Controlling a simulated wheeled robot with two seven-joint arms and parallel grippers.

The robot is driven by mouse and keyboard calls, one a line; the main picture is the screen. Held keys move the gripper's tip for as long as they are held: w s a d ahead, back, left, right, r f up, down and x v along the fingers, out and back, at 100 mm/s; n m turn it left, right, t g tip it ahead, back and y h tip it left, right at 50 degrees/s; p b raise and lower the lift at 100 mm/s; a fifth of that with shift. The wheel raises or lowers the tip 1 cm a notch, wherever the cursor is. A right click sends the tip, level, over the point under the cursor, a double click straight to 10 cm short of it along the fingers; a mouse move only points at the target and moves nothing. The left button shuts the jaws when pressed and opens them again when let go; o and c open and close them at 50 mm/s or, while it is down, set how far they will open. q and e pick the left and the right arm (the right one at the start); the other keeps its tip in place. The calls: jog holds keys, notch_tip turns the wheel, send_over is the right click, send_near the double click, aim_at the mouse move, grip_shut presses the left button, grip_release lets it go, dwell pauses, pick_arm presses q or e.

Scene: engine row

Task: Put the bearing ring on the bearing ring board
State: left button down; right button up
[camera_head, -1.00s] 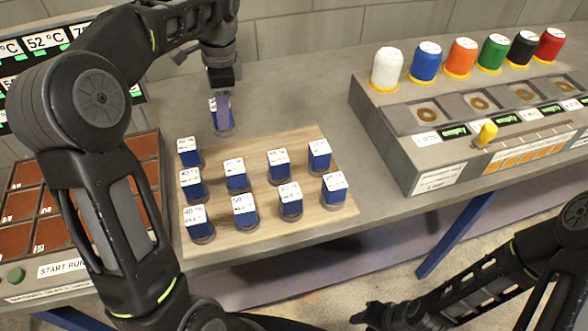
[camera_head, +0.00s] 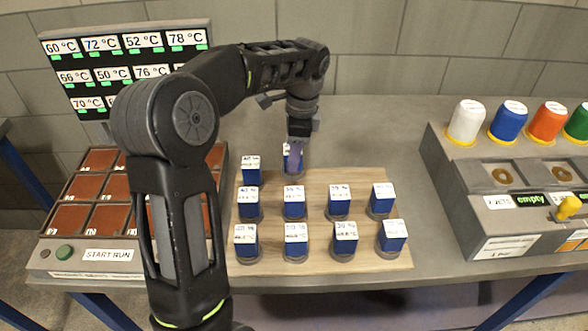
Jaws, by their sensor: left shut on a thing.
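My left gripper (camera_head: 297,143) points down over the back of the wooden bearing ring board (camera_head: 320,258). It is shut on the bearing ring (camera_head: 292,164), which looks like a blue block with a white label and a round grey foot. The held piece is upright, in line with the back row, to the right of a similar blue piece (camera_head: 251,172). Its foot is at or just above the board; I cannot tell whether it touches. Gripper fingers hide part of it. Two fuller rows of similar pieces stand in front. My right gripper is out of view.
A tray of brown compartments (camera_head: 95,188) with a green button lies left, partly behind my left arm. A temperature display (camera_head: 125,60) stands behind it. A grey console (camera_head: 480,205) with coloured caps is at right. The board's back right is free.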

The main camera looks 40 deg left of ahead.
pick_arm(q)
jog(key=shift+f, duration=1.85)
jog(key=c, duration=0.8)
grip_release()
jog(key=shift+f, duration=0.15)
jog(key=shift+c, duration=0.2)
jog(key=r, duration=0.6)
jog(key=shift+w+d+r, duration=0.25)
jog(key=shift+d+r, duration=0.05)
jog(key=r+p, duration=0.1)
jog(key=r, duration=0.1)
jog(key=r+p, duration=0.1)
jog(key=p, duration=0.1)
jog(key=r+p, duration=0.2)
jog(key=shift+w+d+r, duration=0.15)
jog(key=shift+d+r, duration=0.15)
jog(key=shift+r, duration=0.05)
